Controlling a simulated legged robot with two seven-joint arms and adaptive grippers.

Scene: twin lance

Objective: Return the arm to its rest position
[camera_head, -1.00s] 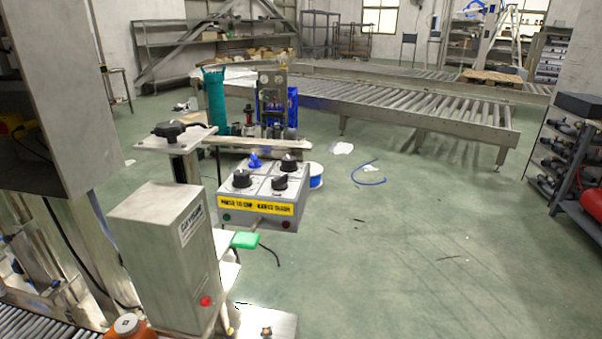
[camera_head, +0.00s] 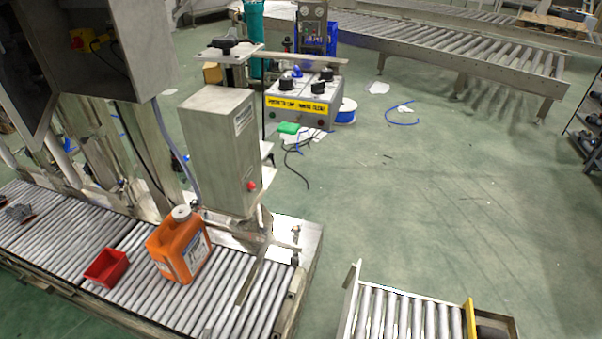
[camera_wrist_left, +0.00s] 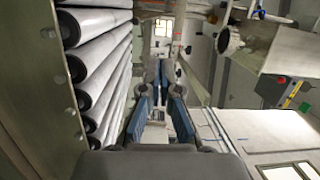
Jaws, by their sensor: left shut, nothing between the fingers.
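My left gripper (camera_wrist_left: 168,78) shows in the left wrist view, with blue pads on its grey fingers. It is shut and holds nothing. Conveyor rollers run close along the left of that view, beside the fingers. I cannot clearly make out the gripper in the head view. My right gripper is in neither view. No separate rest mark for the arm shows.
An orange bottle (camera_head: 182,246) and a red bin (camera_head: 106,268) stand on the roller conveyor (camera_head: 215,308) at lower left. A grey machine box (camera_head: 220,150) rises behind them. A shorter conveyor (camera_head: 400,318) is at bottom centre-right. Green floor (camera_head: 450,220) is clear at right.

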